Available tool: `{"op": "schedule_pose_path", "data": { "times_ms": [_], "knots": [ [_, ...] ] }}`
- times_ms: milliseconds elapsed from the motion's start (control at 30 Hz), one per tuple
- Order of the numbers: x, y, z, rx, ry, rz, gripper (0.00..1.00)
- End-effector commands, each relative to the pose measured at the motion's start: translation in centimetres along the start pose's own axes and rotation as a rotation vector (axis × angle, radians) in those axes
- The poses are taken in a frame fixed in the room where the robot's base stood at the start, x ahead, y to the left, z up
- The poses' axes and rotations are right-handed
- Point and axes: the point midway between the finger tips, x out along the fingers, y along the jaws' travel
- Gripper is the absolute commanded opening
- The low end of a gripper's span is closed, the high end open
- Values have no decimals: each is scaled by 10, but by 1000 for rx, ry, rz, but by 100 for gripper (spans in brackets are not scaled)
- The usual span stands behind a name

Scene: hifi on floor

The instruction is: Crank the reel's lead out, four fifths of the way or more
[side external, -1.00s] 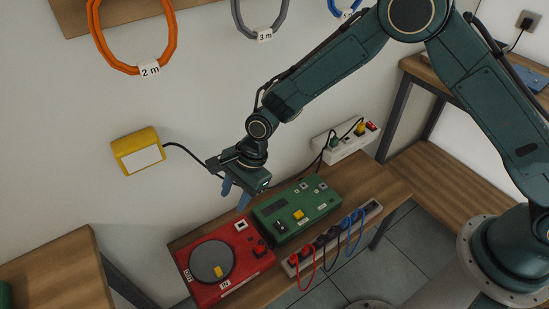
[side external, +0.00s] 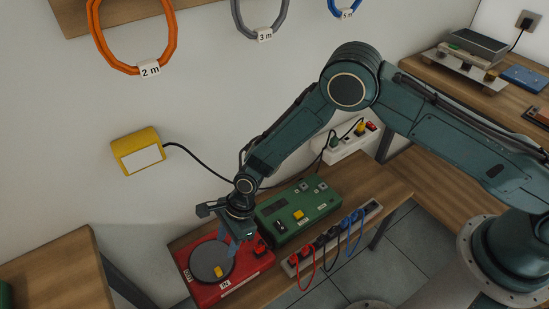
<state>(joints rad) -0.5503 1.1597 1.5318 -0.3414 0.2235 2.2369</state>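The red reel box (side external: 239,284) sits at the left end of the wooden bench, with a round grey disc (side external: 205,262) on its top. A small yellow crank knob (side external: 218,271) stands near the disc's front edge, and white labels lie on the box at the left and front. My gripper (side external: 233,252) points down above the right part of the disc, up and to the right of the knob. Its bluish fingers look apart from the knob, but the gap between them is not clear. The far part of the box is hidden behind my gripper.
A green box (side external: 300,209) with a yellow button stands right of the reel. A power strip (side external: 335,236) with red, black and blue leads runs along the bench's front. A yellow box (side external: 137,152) on the wall has a black cable passing behind my arm.

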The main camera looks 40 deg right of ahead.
Motion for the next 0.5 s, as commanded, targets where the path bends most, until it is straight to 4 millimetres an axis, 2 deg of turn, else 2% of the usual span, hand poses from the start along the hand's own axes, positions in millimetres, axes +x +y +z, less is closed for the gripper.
{"op": "schedule_pose_path", "data": {
  "times_ms": [500],
  "knots": [
    [58, 0, 0, -1, 1, 1, 38]
  ]
}}
